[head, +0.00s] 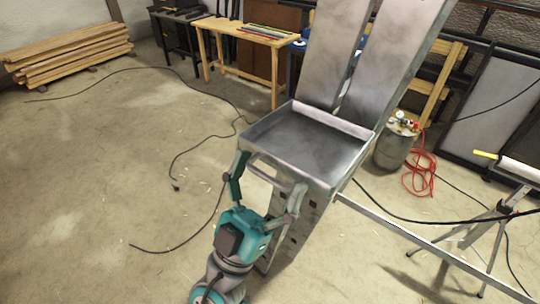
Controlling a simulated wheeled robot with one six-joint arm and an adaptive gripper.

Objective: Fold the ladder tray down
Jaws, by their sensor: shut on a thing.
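The ladder tray (306,145) is a shallow grey metal pan with a raised rim, in the middle of the head view. It stands out toward me from the metal ladder (323,55), roughly level. A curved grey handle (277,178) shows at its front edge. My teal gripper (271,173) is at this near edge, with one finger at the front left corner and the other by the front right part. It is shut on the tray's front. The exact contact at the fingertips is too small to tell.
A pressure tank (396,143) with a red hose (420,174) stands right of the ladder. A long metal rail (430,246) runs toward the lower right. Black cables (175,168) lie on the floor. A wooden workbench (246,35) stands behind. The floor at left is mostly clear.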

